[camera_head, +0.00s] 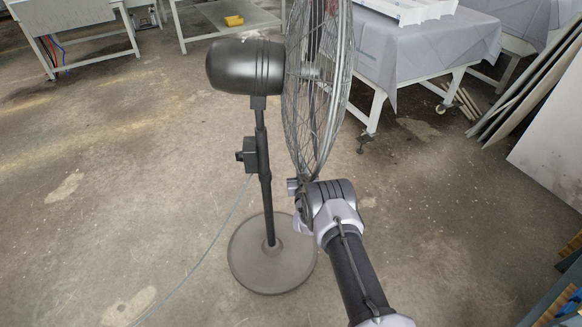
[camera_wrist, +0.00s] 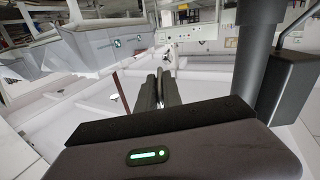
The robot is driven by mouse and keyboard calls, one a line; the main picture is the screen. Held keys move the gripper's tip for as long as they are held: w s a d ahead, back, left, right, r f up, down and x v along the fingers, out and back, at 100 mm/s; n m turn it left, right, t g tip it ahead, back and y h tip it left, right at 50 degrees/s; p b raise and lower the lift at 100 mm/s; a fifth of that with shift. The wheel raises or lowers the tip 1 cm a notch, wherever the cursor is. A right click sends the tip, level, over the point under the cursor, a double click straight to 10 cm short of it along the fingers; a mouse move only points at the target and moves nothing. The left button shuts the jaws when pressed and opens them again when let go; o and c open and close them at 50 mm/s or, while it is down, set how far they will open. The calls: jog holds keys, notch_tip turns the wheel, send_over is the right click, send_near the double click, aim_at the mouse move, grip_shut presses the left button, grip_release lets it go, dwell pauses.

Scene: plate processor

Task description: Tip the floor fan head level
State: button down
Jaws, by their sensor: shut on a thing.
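The floor fan stands upright in the head view. Its dark motor housing (camera_head: 245,68) looks roughly level, and its wire cage (camera_head: 305,100) faces right, seen nearly edge-on. My gripper (camera_head: 297,187) is at the cage's lower edge, and its fingers are mostly hidden there by my wrist. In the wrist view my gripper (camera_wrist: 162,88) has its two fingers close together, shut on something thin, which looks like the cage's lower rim. The contact itself is too small to see clearly. The fan's pole (camera_wrist: 252,50) stands to the right of the fingers.
The fan's round base (camera_head: 272,262) rests on the concrete floor. A control box (camera_head: 246,153) sits on its pole, and a cable (camera_head: 215,235) runs left. A cloth-covered table (camera_head: 425,45) is behind the cage. Boards (camera_head: 530,85) lean at right. Floor at left is open.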

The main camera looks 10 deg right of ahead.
jog(key=shift+s+d+r+n+p, duration=0.1)
jog(key=shift+d+r+n, duration=0.2)
jog(key=shift+d, duration=0.2)
jog(key=shift+d+r+n+p, duration=0.15)
jog(key=shift+d+r, duration=0.15)
jog(key=shift+d, duration=0.2)
jog(key=shift+s+d+r+n+p, duration=0.1)
jog(key=shift+d+r+n, duration=0.2)
jog(key=shift+d, duration=0.2)
jog(key=c, duration=1.5)
grip_release()
jog(key=shift+d+r, duration=0.1)
jog(key=shift+d, duration=0.05)
jog(key=s+a+p, duration=0.2)
jog(key=s+p, duration=0.5)
jog(key=s, duration=1)
jog(key=shift+s+a+p, duration=0.15)
jog(key=shift+p, duration=0.15)
